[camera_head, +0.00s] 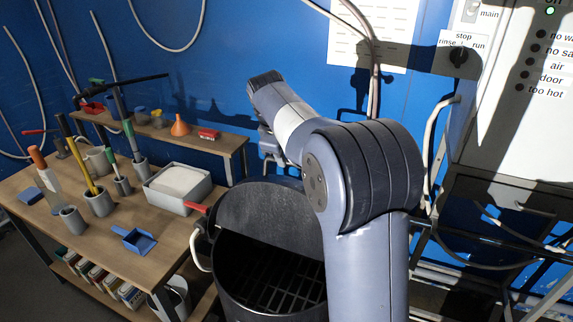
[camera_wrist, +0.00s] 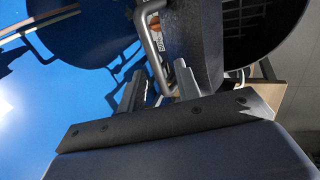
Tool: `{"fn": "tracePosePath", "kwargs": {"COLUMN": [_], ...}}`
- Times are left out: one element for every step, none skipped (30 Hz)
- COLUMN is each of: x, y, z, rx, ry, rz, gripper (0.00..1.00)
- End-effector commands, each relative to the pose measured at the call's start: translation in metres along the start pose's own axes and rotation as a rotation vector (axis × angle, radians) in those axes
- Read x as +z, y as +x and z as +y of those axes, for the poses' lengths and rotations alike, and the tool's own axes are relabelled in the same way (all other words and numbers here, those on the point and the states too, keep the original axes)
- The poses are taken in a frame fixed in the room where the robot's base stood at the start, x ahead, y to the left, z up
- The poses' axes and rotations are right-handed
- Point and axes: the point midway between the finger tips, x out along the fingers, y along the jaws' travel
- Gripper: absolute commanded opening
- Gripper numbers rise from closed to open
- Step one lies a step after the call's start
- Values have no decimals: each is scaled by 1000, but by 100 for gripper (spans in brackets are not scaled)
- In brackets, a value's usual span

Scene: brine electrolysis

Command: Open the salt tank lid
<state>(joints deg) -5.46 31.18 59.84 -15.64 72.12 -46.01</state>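The black salt tank (camera_head: 268,292) stands at the bottom middle of the head view, with a dark grate showing inside its open mouth. Its round dark lid (camera_head: 262,212) stands raised at the back of the mouth; my arm hides its right part. In the wrist view, a bent grey metal handle (camera_wrist: 152,42) runs down toward the gap between the fingers of my gripper (camera_wrist: 158,86). The fingers are apart, and I see no clear grip on the handle. The grate also shows there at upper right. In the head view my gripper is mostly hidden behind my arm.
A wooden bench (camera_head: 105,233) at left holds cups with tools, a grey tray of white material (camera_head: 180,183) and a blue scoop (camera_head: 135,240). A small shelf (camera_head: 222,145) stands behind. A control panel (camera_head: 515,100) with a rotary switch is at right. A red-handled lever (camera_head: 195,207) sits beside the tank.

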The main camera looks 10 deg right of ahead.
Motion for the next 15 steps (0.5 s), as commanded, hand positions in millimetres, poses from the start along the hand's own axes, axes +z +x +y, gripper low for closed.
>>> {"fn": "tracePosePath", "kwargs": {"x": [-1, -1, -1, -1, -1, -1, -1, -1, 0, 0, 0, 0, 0, 0, 0], "y": [-10, -15, -23, -28, -32, -37, -40, -43, -46, -48, -49, -51, -51, -52, -52], "z": [0, 0, 0, 0, 0, 0, 0, 0, 0, 0, 0, 0, 0, 0, 0], "rx": [3, 3, 3, 2, 2, 2, 1, 1, 1, 0, 0, 0, 0, 0, 0], "ry": [0, -1, 0, 0, 0, 0, 0, 0, -1, -1, -1, -1, -1, -1, -1], "rz": [3, 3, 3, 3, 2, 2, 1, 1, 0, 0, -1, -1, -1, -1, -1], "gripper": [32, 32, 32, 32, 32, 32, 32, 32, 32, 32, 32, 32, 32, 32, 32]}}
